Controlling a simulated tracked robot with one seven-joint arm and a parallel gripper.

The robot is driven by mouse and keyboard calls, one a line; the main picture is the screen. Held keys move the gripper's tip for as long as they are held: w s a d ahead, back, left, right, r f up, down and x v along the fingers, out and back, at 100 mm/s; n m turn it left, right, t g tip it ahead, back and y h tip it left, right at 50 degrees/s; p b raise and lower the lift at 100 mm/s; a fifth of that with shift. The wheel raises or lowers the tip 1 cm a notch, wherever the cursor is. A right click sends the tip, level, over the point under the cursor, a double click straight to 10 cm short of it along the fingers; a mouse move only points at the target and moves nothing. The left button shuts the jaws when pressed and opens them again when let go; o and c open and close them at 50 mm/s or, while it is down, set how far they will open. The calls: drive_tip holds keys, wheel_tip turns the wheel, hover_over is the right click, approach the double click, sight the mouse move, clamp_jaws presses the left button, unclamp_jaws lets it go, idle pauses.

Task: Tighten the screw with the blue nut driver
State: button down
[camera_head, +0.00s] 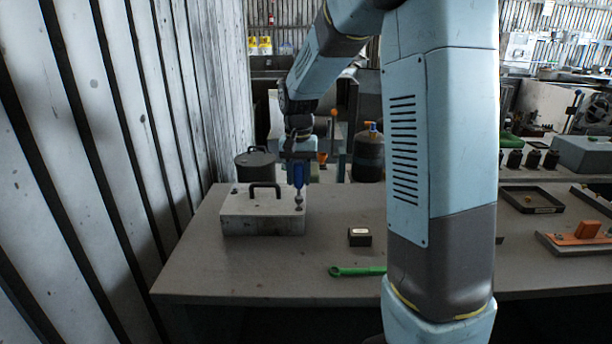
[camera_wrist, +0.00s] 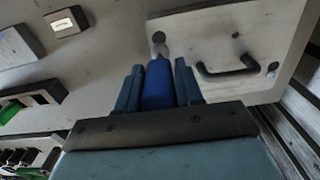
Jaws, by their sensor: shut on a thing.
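The blue nut driver (camera_head: 298,175) is held upright in my gripper (camera_head: 298,160), with its shaft pointing down. In the wrist view its blue handle (camera_wrist: 158,86) sits between the two fingers of my gripper (camera_wrist: 158,88). The driver's tip is at the right front corner of a light grey housing cover (camera_head: 245,217) with a black handle, where the screw (camera_head: 299,207) shows small. I cannot tell whether the tip is seated on the screw. In the wrist view the cover (camera_wrist: 225,30) lies just beyond the driver, and the shaft end is partly hidden by the handle.
A small black box (camera_head: 360,237) and a green wrench (camera_head: 357,271) lie on the table (camera_head: 270,268) right of the cover. A black pot (camera_head: 256,164) and a dark canister (camera_head: 368,158) stand behind. A black tray (camera_head: 531,200) and an orange-handled tool (camera_head: 587,230) lie far right.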

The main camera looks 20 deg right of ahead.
drive_tip(key=shift+f, duration=0.3)
idle(0.4)
drive_tip(key=shift+r, duration=0.6)
drive_tip(key=shift+f, duration=0.65)
idle(0.6)
